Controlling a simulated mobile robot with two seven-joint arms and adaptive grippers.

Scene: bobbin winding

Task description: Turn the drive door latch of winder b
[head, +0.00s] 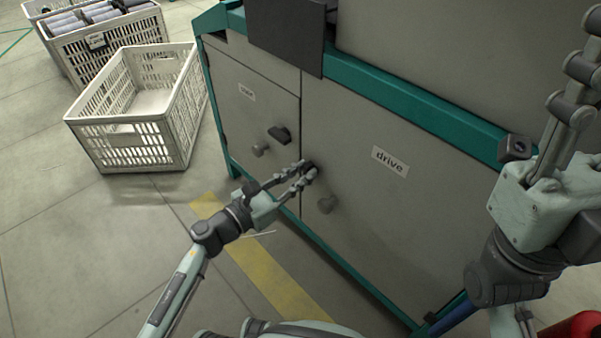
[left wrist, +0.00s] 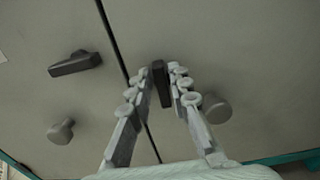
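The drive door (head: 385,215) is a grey panel labelled "drive". Its latch (left wrist: 160,84) is a short dark handle, standing nearly upright in the left wrist view. My left gripper (head: 309,171) is at this latch, with one finger on each side. In the left wrist view the fingertips (left wrist: 160,72) close in on the latch and seem to touch it. In the head view the fingers hide most of the latch.
The neighbouring door (head: 235,95) on the left has its own dark latch (head: 279,134) and round knob (head: 261,150). A round knob (head: 326,204) sits beside the drive latch. White crates, one empty (head: 140,130), stand at left. A yellow floor stripe (head: 262,270) runs before the cabinet.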

